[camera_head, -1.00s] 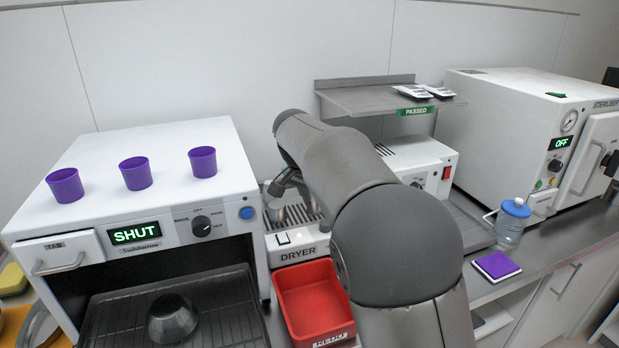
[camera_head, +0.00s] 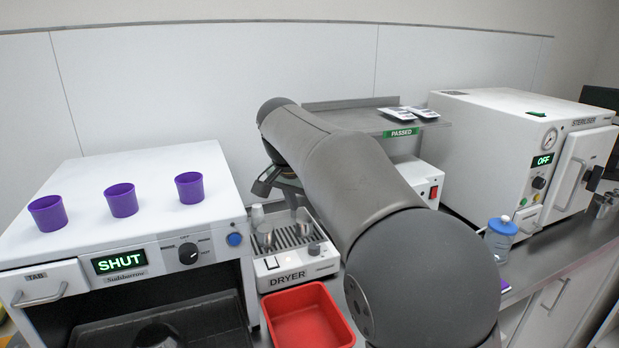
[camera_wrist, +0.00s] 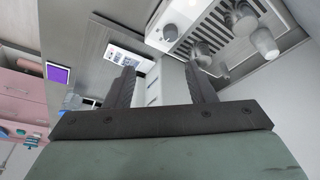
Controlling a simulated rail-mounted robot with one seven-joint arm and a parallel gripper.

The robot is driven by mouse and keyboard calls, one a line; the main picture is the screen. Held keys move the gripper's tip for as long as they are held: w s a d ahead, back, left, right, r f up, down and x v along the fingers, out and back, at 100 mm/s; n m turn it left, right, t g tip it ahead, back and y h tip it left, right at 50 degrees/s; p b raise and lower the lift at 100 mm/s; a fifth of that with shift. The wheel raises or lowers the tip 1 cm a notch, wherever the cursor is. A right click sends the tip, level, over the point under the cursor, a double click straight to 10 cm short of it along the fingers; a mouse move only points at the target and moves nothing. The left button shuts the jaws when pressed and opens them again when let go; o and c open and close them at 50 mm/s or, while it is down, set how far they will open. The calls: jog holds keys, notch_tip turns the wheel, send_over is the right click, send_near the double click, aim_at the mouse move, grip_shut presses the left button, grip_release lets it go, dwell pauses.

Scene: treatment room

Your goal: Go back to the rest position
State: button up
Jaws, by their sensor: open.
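My gripper shows in the wrist view (camera_wrist: 160,88) with its two dark fingers spread apart and nothing between them. In the head view my arm crosses the middle of the picture. Its far end is folded down above the dryer (camera_head: 290,262), beside small metal items (camera_head: 264,234) on the dryer's ribbed top, and the fingertips are hard to make out there. In the wrist view the dryer (camera_wrist: 176,38) and the metal cups (camera_wrist: 262,42) lie beyond the right finger.
A white unit reading SHUT (camera_head: 150,215) stands left with three purple cups (camera_head: 121,200) on top. A red bin (camera_head: 308,318) sits before the dryer. A PASSED shelf (camera_head: 350,117), a blue-lidded jar (camera_head: 499,241) and a sterilizer reading OFF (camera_head: 490,150) stand right.

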jog(key=s+d+f+n+g, duration=0.1)
jog(key=s+d+f, duration=0.2)
jog(key=s+d, duration=0.45)
jog(key=s+d+f+n, duration=0.1)
jog(key=s+d+f, duration=0.3)
jog(key=s, duration=0.4)
jog(key=s+d+f+n+g+y, duration=0.1)
jog(key=s+d+f+n, duration=0.1)
jog(key=s+d+f, duration=0.2)
jog(key=s+d+f+n+g+y, duration=0.1)
jog(key=s+d+f, duration=0.3)
jog(key=s, duration=0.7)
notch_tip(320, 180, down, 2)
jog(key=shift+s+f+n+p, duration=0.1)
jog(key=shift+s+n+p, duration=0.25)
jog(key=shift+n+p, duration=0.1)
